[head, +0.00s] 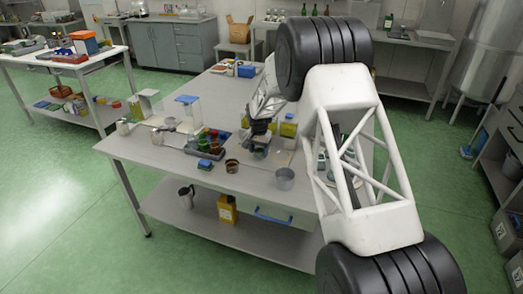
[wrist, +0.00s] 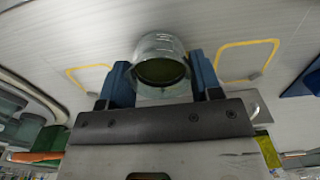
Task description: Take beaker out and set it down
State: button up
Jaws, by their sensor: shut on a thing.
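A clear glass beaker (wrist: 160,48) with a dark, greenish inside shows in the wrist view. The two blue fingers of my gripper (wrist: 163,80) are shut on it, one on each side. In the head view my gripper (head: 259,140) is low over the middle of the grey table, with the beaker (head: 259,153) under it, partly hidden by the gripper. I cannot tell whether the beaker touches the table.
A dark tray (head: 190,151) with several small jars lies left of my gripper. A blue block (head: 204,164), a brown cup (head: 232,166) and a metal pot (head: 284,179) stand nearer the front edge. Yellow outlines (wrist: 248,42) mark the surface in the wrist view.

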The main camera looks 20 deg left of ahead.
aim_at(258, 152)
jog(key=shift+r, duration=0.15)
jog(key=shift+r, duration=3.15)
jog(key=shift+s, duration=0.15)
jog(key=shift+s+d, duration=0.1)
jog(key=shift+s, duration=0.75)
jog(key=s, duration=0.3)
jog(key=s+d, duration=0.1)
jog(key=s, duration=0.3)
jog(key=s+d+f, duration=0.1)
jog(key=s, duration=0.2)
jog(key=shift+s, duration=0.15)
jog(key=shift+f, duration=0.2)
jog(key=shift+f, duration=2.45)
